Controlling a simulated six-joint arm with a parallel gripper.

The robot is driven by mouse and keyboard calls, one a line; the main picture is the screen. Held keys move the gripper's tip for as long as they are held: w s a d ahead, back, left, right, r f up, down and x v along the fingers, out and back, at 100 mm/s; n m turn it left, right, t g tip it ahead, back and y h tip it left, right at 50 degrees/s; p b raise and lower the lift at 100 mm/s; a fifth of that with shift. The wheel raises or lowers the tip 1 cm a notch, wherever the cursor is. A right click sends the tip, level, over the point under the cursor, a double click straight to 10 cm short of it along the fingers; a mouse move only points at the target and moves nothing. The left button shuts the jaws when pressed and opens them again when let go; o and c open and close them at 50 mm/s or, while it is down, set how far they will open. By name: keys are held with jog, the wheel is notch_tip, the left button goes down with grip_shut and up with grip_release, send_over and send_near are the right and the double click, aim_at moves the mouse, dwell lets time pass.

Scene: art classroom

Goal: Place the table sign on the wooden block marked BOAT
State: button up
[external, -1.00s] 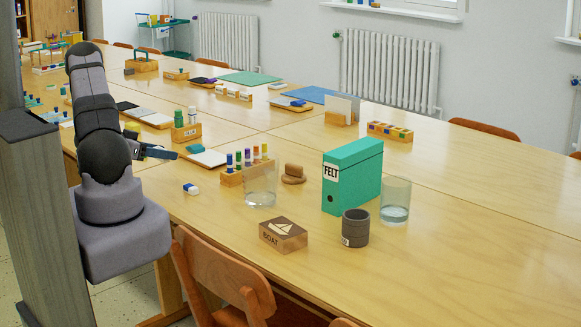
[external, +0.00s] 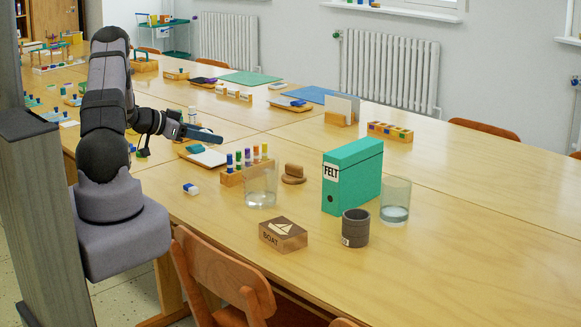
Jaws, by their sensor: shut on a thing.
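The wooden block marked BOAT (external: 283,236) lies flat near the front edge of the table, with a white sailboat on its top and nothing on it. My gripper (external: 188,131) is above the table at the left, up and left of the block and well apart from it. It is shut on a slate-blue flat bar (external: 206,136), which looks like the table sign. The bar points right and is held roughly level. Any lettering on it is too small to read, and the jaws hide its near end.
A glass tumbler (external: 260,186) and a wooden marker rack (external: 233,177) stand between my gripper and the block. A dark grey cup (external: 355,228), a green FELT binder (external: 352,178) and another glass (external: 395,202) stand right of it. A chair (external: 222,272) is in front.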

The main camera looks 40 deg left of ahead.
jog(key=w+d+r+m+g+h, duration=0.1)
jog(key=w+d, duration=0.2)
jog(key=d, duration=0.3)
jog(key=w+d+r+m+h, duration=0.2)
jog(key=d, duration=0.4)
jog(key=m+g+h, duration=0.6)
jog(key=m+g, duration=0.1)
jog(key=m, duration=0.1)
send_over(283, 227)
jog(key=f, duration=0.2)
jog(key=shift+f+p, duration=0.7)
jog(key=shift+f, duration=4.15)
jog(key=shift+f, duration=0.15)
jog(key=o, duration=1)
